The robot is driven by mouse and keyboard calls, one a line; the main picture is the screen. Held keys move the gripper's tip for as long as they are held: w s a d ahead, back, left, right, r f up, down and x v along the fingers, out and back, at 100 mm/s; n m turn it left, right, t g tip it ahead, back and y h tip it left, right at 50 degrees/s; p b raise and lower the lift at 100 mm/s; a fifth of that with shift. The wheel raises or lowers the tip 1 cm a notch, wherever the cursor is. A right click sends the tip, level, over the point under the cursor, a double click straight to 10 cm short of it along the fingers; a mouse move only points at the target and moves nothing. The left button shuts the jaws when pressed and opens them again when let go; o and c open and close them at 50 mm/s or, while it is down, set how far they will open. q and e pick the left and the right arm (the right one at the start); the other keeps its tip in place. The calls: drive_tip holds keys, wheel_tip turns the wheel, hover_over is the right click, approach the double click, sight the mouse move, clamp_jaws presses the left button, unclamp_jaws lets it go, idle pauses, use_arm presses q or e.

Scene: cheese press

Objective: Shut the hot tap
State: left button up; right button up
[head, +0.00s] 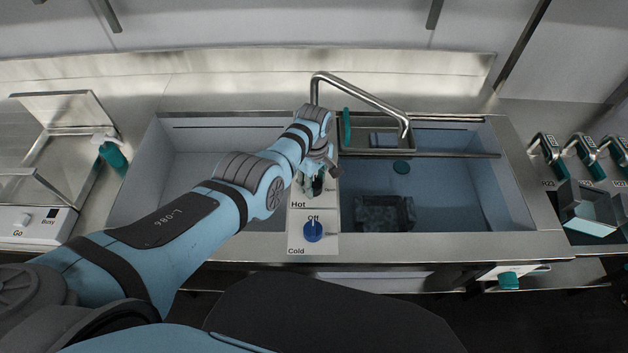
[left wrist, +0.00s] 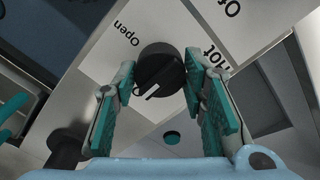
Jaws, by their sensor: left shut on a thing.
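The hot tap's knob (left wrist: 160,67) is round and black, with a white pointer line toward the lower left in the left wrist view. It sits on a pale panel marked "Open" and "Hot". My left gripper (left wrist: 160,82) has its teal-padded fingers on either side of the knob and is shut on it. In the head view my left gripper (head: 314,181) is over the panel (head: 321,244), above the "Hot" label, and mostly hides the knob. The steel spout (head: 362,95) arches over the right basin; I see no clear water stream. My right gripper is out of view.
The blue cold knob (head: 313,231) is just in front, beneath an "Off" label. A dark block (head: 385,213) lies in the right basin; the left basin (head: 190,185) looks empty.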

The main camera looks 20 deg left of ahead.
use_arm(q)
drive_tip(key=shift+a, duration=0.1)
drive_tip(key=o, duration=1.2)
drive_tip(key=shift+c, duration=0.2)
drive_tip(key=shift+w+r, duration=0.1)
drive_tip(key=shift+r, duration=0.15)
wheel_tip(320, 180, up, 11)
drive_tip(key=shift+r, duration=0.2)
drive_tip(key=shift+a, duration=0.1)
